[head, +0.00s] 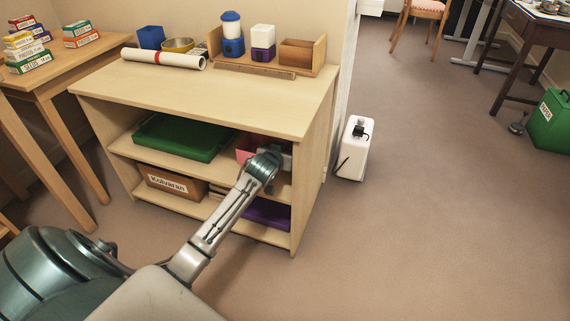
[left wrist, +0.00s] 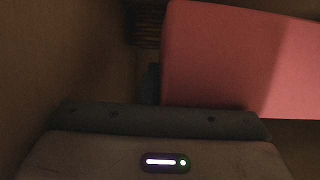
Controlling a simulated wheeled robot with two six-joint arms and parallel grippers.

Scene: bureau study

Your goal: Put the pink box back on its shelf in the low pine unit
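The low pine unit (head: 215,105) stands at the left of the head view, with two shelf levels under its top. The pink box (head: 243,150) is in the upper level at the right, beside a green tray. My left arm reaches into that level, and my left gripper (head: 277,152) is at the box, mostly hidden by its own wrist. In the left wrist view the pink box (left wrist: 235,60) fills the upper right, just beyond the gripper body. The fingers do not show clearly, so I cannot tell whether they grip it. My right gripper is not in view.
The green tray (head: 182,138) fills the upper level's left. Below are a labelled brown box (head: 172,183) and a purple item (head: 267,213). A white appliance (head: 353,150) stands right of the unit; open floor lies beyond.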

